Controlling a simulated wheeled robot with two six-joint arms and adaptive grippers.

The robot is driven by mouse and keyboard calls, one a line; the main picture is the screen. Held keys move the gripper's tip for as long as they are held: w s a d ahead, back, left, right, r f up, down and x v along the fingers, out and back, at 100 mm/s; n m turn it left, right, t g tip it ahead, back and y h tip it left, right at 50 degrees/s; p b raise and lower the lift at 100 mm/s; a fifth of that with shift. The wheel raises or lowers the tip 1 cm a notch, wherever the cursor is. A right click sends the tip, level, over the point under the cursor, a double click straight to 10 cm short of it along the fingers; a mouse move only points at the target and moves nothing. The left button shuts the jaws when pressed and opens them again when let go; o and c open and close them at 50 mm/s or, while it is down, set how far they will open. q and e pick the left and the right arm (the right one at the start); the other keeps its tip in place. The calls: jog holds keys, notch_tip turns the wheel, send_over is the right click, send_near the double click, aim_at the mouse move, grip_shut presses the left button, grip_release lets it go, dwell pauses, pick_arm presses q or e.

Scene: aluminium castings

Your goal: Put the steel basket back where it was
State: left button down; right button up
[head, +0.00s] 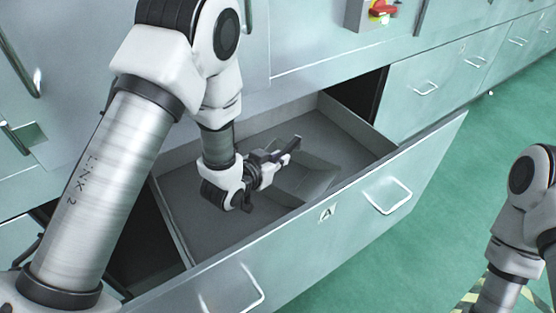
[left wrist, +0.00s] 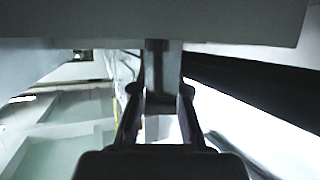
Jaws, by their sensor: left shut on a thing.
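My left gripper (head: 282,152) is inside the open drawer (head: 330,215), its fingers pointing right and a little up in the head view. It is shut on a narrow grey upright piece, seen between the fingers (left wrist: 158,110) in the left wrist view. A plain grey box-like shape (head: 308,180), seemingly the steel basket, is low in the drawer just right of the gripper. Its outline blends with the grey drawer floor, and I cannot tell whether it touches the floor. My right gripper is out of view.
The drawer's front panel with its handle (head: 386,196) stands out from the pale cabinet row (head: 440,85). A red switch (head: 382,9) is on the cabinet above. My right arm is at the right edge.

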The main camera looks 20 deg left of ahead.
pick_arm(q)
jog(key=c, duration=1.2)
grip_release()
jog(key=shift+f, duration=0.1)
jog(key=shift+r, duration=0.25)
jog(key=p+v, duration=0.8)
jog(key=v, duration=0.4)
jog(key=shift+p, duration=0.35)
